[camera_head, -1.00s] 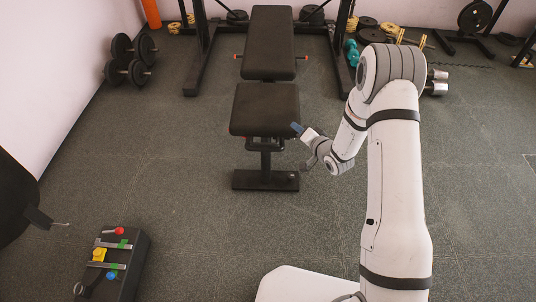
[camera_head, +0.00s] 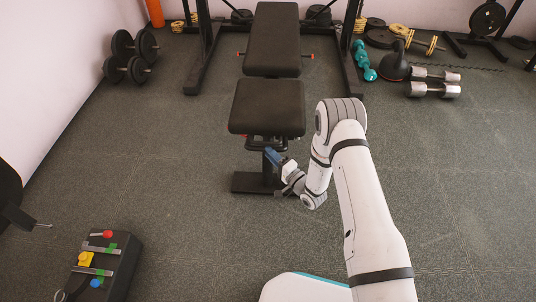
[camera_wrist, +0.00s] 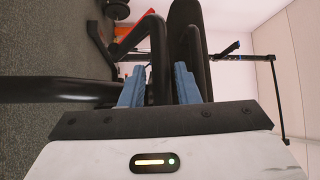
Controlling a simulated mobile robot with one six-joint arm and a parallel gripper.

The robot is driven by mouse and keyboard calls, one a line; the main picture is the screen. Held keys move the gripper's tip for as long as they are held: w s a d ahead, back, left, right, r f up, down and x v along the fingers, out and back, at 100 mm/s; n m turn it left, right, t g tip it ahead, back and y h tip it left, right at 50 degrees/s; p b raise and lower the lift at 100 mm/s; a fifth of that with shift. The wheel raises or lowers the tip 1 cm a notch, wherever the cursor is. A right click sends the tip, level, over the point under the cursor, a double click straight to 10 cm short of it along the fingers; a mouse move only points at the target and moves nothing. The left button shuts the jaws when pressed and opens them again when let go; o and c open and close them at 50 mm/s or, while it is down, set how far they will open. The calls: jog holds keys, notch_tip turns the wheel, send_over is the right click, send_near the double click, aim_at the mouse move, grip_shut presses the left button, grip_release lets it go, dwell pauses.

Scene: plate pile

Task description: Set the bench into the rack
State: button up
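The bench (camera_head: 268,104) is black, with a seat, a raised backrest (camera_head: 272,40) and a dark post on a flat foot. The rack (camera_head: 203,45) stands behind it, its dark uprights on either side of the backrest. My gripper (camera_head: 272,156) is just below the seat's front edge, by the handle bar (camera_head: 258,146). In the wrist view my gripper (camera_wrist: 160,85) shows two blue fingers apart, with a black bar (camera_wrist: 159,55) seen between them. I cannot tell whether they touch it. Another black tube (camera_wrist: 60,90) runs in from the left.
Dumbbells (camera_head: 132,56) lie by the left wall. Teal weights (camera_head: 363,62), a kettlebell (camera_head: 394,66) and silver dumbbells (camera_head: 435,90) lie right of the rack. A black box (camera_head: 122,262) with coloured clips stands front left. Floor around the bench is clear.

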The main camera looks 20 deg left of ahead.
jog(key=shift+x, duration=0.9)
jog(key=shift+c, duration=0.4)
grip_shut()
